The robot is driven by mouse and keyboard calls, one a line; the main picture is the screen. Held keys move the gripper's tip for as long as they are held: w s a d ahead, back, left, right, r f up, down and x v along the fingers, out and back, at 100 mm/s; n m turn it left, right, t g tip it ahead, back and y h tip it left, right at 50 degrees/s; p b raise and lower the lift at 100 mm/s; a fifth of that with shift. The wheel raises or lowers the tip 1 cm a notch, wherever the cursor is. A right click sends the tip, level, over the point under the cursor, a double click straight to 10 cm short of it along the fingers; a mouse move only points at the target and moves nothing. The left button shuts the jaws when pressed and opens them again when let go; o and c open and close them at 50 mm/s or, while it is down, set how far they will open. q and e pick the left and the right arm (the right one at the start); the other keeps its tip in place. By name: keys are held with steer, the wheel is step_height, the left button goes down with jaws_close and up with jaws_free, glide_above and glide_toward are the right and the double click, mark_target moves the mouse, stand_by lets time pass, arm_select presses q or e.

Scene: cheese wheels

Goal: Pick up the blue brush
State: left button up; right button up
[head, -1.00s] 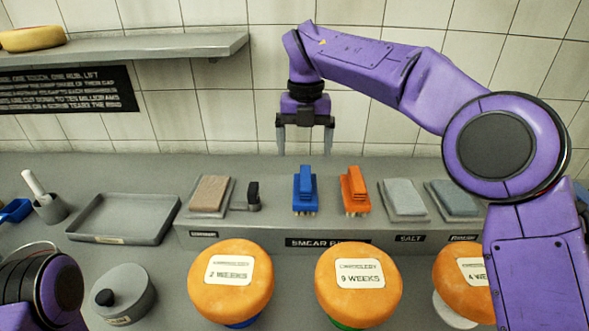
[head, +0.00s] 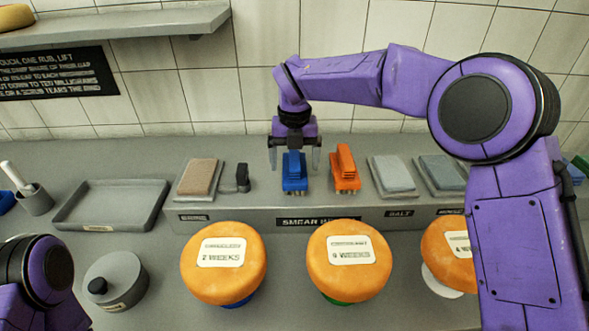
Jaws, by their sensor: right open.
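The blue brush (head: 294,175) stands upright, bristles down, on the grey raised ledge at the back of the counter. My right gripper (head: 295,167) points down over it, open, with one finger on the left side of the brush and the other on its right. The fingers look apart from the brush, though I cannot tell whether they touch it. Of my left arm only a purple and black part shows at the lower left; its gripper is out of view.
An orange brush (head: 345,172) stands close to the right of the blue one. A brown pad (head: 200,177) and grey pads (head: 392,175) lie along the ledge (head: 240,218). Orange cheese wheels (head: 222,280) stand in front. An empty grey tray (head: 75,222) lies at left.

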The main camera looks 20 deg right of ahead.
steer(key=c, duration=1.3)
steer(key=shift+o, duration=0.2)
steer(key=shift+w+r, duration=0.1)
steer(key=shift+r, duration=0.5)
steer(key=s+a+r+b, duration=0.3)
steer(key=s+a+r, duration=0.3)
steer(key=a+r, duration=0.6)
steer(key=shift+a, duration=0.4)
steer(key=o, duration=0.5)
steer(key=shift+c, duration=1.3)
